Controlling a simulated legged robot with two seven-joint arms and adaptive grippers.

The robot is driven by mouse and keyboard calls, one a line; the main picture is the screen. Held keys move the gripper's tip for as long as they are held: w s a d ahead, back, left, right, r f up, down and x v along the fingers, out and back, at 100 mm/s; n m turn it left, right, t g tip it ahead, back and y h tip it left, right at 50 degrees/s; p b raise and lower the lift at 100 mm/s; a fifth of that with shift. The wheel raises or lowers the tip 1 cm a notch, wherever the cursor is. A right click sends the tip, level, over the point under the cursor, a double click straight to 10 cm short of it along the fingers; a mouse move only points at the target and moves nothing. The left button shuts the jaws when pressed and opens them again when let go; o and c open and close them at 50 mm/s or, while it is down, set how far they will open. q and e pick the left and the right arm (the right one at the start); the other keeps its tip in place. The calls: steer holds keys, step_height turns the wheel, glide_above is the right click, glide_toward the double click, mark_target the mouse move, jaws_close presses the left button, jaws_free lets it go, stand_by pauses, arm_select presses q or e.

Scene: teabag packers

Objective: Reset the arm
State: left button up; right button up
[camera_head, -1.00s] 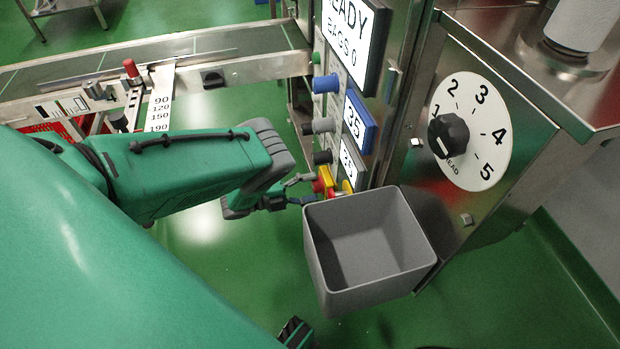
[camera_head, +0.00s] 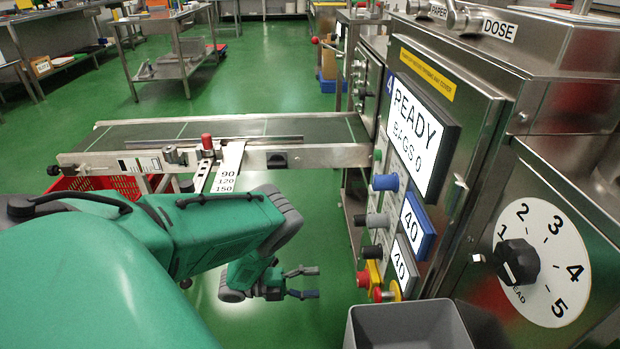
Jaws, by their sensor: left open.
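My left arm comes in from the left, and my left gripper (camera_head: 310,282) hangs over the green floor. Its two fingers are apart with nothing between them. It is left of the red and yellow buttons (camera_head: 377,285) on the machine's control panel and clear of them. The screen (camera_head: 417,133) above reads READY, BAGS 0. The blue-framed display (camera_head: 417,226) and the grey-framed display (camera_head: 404,267) both read 40. The round dial (camera_head: 553,262) has a black knob (camera_head: 517,262). My right gripper is not in view.
A grey bin (camera_head: 410,325) is at the bottom, below the panel. A conveyor (camera_head: 320,128) with a red-knobbed guide (camera_head: 207,142) and a scale runs behind my arm. A red crate (camera_head: 95,184) is at the left. Steel tables (camera_head: 170,22) stand farther back.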

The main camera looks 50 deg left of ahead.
arm_select(q)
steer(key=shift+s+a, duration=0.2)
steer(key=shift+s, duration=0.1)
stand_by(0.4)
